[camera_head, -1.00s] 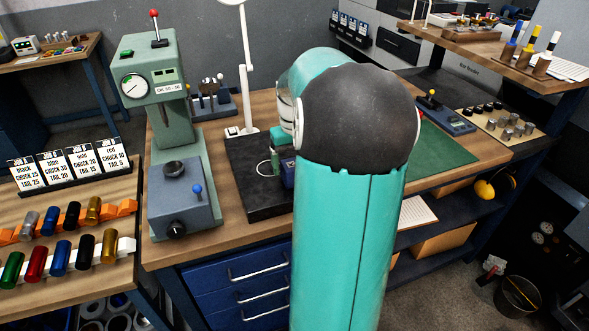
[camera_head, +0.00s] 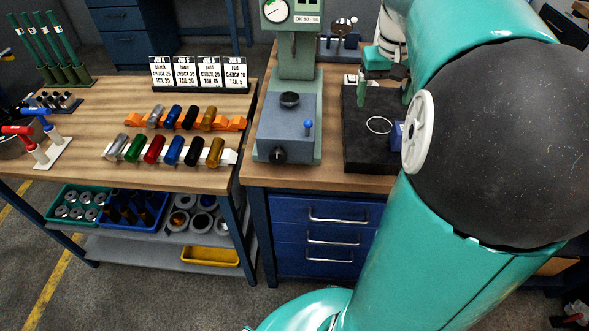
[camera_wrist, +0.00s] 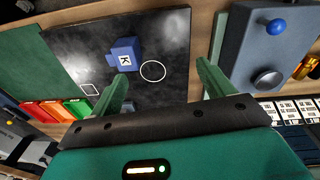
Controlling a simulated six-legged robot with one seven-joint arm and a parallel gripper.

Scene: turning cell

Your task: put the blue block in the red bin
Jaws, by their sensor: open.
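The blue block (camera_wrist: 124,55), marked with a K, sits on the black plate (camera_wrist: 75,45) beside a white ring outline in the wrist view. In the head view the block (camera_head: 397,134) is partly hidden by my arm. My gripper (camera_wrist: 163,70) is open and empty, its green fingers wide apart. In the wrist view the block lies beyond the left fingertip, not between the fingers. In the head view one finger (camera_head: 362,90) shows above the far part of the plate. The red bin (camera_wrist: 38,112) is at the left of the wrist view, beside orange and green ones.
A grey-green machine (camera_head: 289,125) stands left of the plate. Racks of coloured cylinders (camera_head: 170,150) and job cards (camera_head: 199,73) are on the left bench. A green mat (camera_wrist: 22,60) borders the plate. A white square outline (camera_wrist: 89,89) marks the plate.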

